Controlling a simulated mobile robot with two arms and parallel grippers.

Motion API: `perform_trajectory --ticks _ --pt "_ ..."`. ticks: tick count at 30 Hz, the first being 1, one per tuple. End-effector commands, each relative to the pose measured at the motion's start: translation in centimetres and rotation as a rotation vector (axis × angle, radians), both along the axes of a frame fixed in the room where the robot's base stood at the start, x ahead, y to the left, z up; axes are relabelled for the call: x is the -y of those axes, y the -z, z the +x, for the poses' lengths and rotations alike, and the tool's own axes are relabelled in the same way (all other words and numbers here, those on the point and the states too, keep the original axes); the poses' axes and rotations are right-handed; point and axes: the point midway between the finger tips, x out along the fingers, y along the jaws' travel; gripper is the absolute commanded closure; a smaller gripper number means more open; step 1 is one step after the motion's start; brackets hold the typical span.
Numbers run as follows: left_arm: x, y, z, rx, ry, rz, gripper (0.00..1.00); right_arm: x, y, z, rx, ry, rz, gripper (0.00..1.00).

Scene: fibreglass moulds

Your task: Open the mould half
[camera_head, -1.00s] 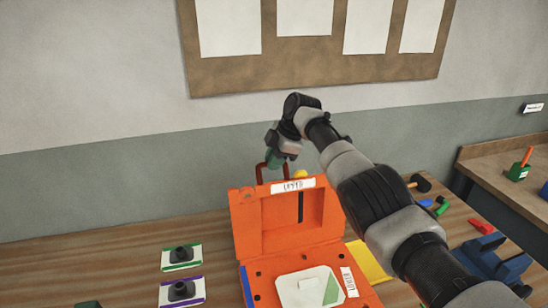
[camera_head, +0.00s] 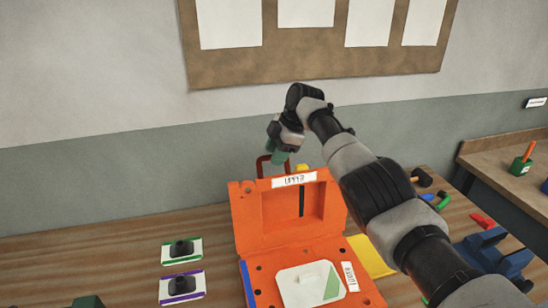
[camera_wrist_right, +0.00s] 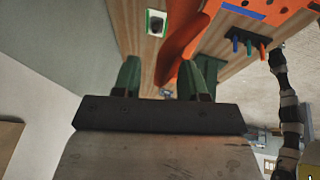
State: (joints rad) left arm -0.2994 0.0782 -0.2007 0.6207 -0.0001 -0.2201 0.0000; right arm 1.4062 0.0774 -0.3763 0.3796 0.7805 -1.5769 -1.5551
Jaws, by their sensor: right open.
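The orange mould is open in the head view. Its upper half (camera_head: 288,246) stands upright at the back, with a white label on its top edge. Its lower half (camera_head: 262,284) lies flat on the bench and bears a white pad with a green corner. A red loop handle (camera_head: 262,166) stands up behind the upper half. My right gripper (camera_head: 278,156) is open above and behind that half, close to the handle; contact cannot be told. In the wrist view my right gripper (camera_wrist_right: 164,80) has its green fingers spread, with a curved orange part (camera_wrist_right: 181,45) beyond them. My left gripper is not seen.
Two dark-knobbed cards, one green-edged (camera_head: 168,261) and one purple-edged (camera_head: 166,298), lie left of the mould. A yellow sheet (camera_head: 372,258), a blue tool (camera_head: 497,260) and small tools lie to the right. The wall is close behind. The bench's left part is mostly clear.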

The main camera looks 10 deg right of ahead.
Motion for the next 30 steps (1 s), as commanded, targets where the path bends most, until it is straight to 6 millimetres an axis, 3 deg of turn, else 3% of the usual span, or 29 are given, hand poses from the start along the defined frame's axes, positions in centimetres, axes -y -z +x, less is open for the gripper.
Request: perform_trajectory --ticks 6,13,30 --pt "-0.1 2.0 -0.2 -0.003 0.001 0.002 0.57 1.8 -3.8 -0.4 0.002 0.002 0.000 0.58" --pt "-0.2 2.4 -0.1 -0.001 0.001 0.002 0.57 3.3 -7.3 -0.8 -0.004 0.001 -0.002 0.58" --pt "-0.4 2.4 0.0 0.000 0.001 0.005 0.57 3.7 -8.1 -0.9 -0.005 0.000 -0.002 0.58"
